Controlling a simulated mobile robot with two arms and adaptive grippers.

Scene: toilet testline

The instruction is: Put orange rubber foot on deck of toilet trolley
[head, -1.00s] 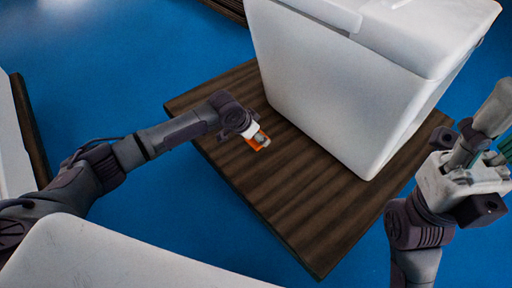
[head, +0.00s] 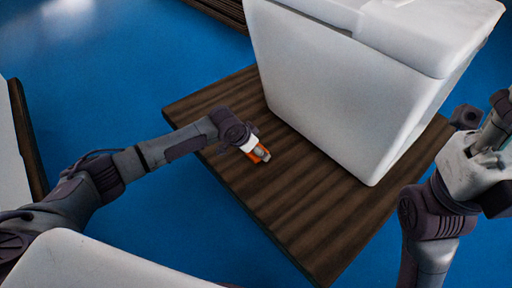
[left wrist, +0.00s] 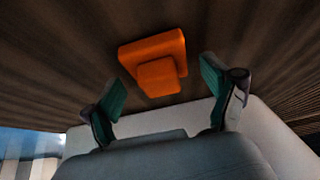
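The orange rubber foot (head: 265,158) is on the dark wooden deck (head: 290,215) of the toilet trolley, near its left edge and left of the white toilet. In the left wrist view the foot (left wrist: 155,62) shows as a wide block with a smaller block on it, against the wood. My left gripper (head: 260,152) is right at the foot. In the left wrist view its two green-padded fingers (left wrist: 163,98) are spread apart, with visible gaps between them and the foot. My right gripper (head: 498,135) is at the right edge, partly cut off, away from the deck.
The white toilet (head: 345,100) stands on the deck and takes up its back right. The front of the deck is bare. Blue floor (head: 110,60) surrounds the trolley. Another white object on dark wood (head: 30,140) is at the far left.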

